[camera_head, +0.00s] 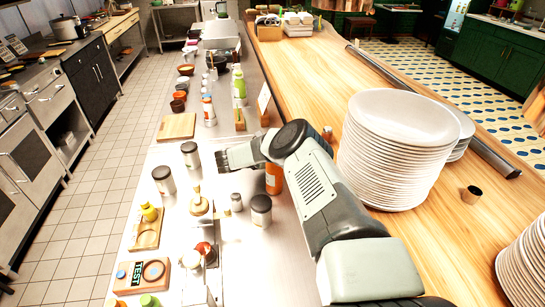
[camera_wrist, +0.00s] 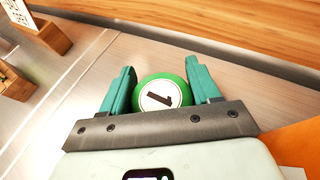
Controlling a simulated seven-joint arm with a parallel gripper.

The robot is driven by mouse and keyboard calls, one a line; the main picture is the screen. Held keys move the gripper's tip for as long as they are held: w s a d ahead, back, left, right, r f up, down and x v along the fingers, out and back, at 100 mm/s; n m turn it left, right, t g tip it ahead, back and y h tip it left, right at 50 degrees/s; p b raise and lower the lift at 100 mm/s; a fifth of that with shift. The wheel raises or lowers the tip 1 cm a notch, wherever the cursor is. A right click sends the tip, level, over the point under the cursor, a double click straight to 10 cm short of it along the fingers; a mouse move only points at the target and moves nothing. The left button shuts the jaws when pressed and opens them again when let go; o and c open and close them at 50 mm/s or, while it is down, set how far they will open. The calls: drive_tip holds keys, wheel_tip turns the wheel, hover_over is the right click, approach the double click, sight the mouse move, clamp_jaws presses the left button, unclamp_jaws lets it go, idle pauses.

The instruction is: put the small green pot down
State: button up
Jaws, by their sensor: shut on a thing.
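The small green pot (camera_wrist: 187,93) shows in the wrist view as a round green thing with a white disc and a black 1 on its top. It sits between the two teal fingers of my gripper (camera_wrist: 160,78), which is shut on it. In the head view my gripper (camera_head: 222,158) is over the pale metal counter (camera_head: 225,140), left of the wooden top. The pot cannot be made out there. I cannot tell whether the pot touches the counter.
An orange container (camera_head: 274,178) stands close beside my gripper, also in the wrist view (camera_wrist: 298,138). Dark-lidded jars (camera_head: 191,157) and a cutting board (camera_head: 177,127) are to the left. A plate stack (camera_head: 390,150) is to the right. Wooden sign holders (camera_wrist: 50,36) are nearby.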

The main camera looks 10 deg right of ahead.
drive_tip(key=shift+f, duration=0.6)
drive_tip(key=o, duration=1.1)
drive_tip(key=shift+f, duration=0.15)
drive_tip(key=shift+o, duration=0.2)
